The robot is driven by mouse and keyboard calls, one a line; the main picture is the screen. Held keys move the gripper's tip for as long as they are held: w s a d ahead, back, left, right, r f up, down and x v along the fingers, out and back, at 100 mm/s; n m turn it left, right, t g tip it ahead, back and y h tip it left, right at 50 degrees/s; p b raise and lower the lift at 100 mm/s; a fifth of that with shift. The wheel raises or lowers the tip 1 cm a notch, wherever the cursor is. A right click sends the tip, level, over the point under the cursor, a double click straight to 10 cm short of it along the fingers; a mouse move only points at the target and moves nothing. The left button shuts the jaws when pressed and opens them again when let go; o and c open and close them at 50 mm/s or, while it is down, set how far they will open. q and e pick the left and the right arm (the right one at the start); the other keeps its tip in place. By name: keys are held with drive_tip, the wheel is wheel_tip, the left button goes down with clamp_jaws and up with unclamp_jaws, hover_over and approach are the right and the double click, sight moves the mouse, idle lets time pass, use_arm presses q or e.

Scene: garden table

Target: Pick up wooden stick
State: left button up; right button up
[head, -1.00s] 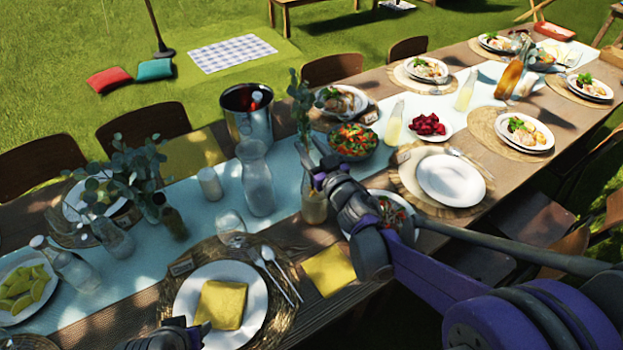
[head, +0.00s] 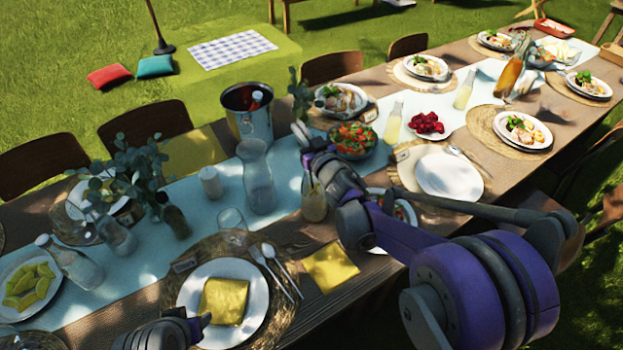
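I cannot make out a wooden stick in the head view. My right gripper (head: 303,136) is over the middle of the table, in front of the salad bowl (head: 353,139) and above a jar of pale yellow drink (head: 314,203). Its fingers are small and dark from this angle, so whether they are apart or hold anything is unclear. My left gripper (head: 196,326) is at the bottom left, by the near edge of the white plate with a yellow napkin (head: 224,301). Only part of it shows, and its opening is unclear.
A metal bucket (head: 248,110), a glass carafe (head: 257,177) and a leafy plant (head: 132,170) stand left of my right gripper. An empty white plate (head: 449,177) lies to its right. A yellow napkin (head: 331,267) lies at the near edge.

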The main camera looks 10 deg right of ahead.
drive_tip(key=shift+r, duration=0.1)
clamp_jaws()
wheel_tip(320, 180, up, 28)
drive_tip(key=shift+p, duration=0.3)
drive_tip(key=shift+s, duration=0.1)
idle(0.3)
drive_tip(key=shift+s+d+t+p, duration=0.45)
drive_tip(key=shift+s, duration=0.35)
drive_tip(key=shift+s+d+t+p, duration=0.4)
drive_tip(key=shift+s+d+t, duration=0.05)
drive_tip(key=shift+s, duration=0.3)
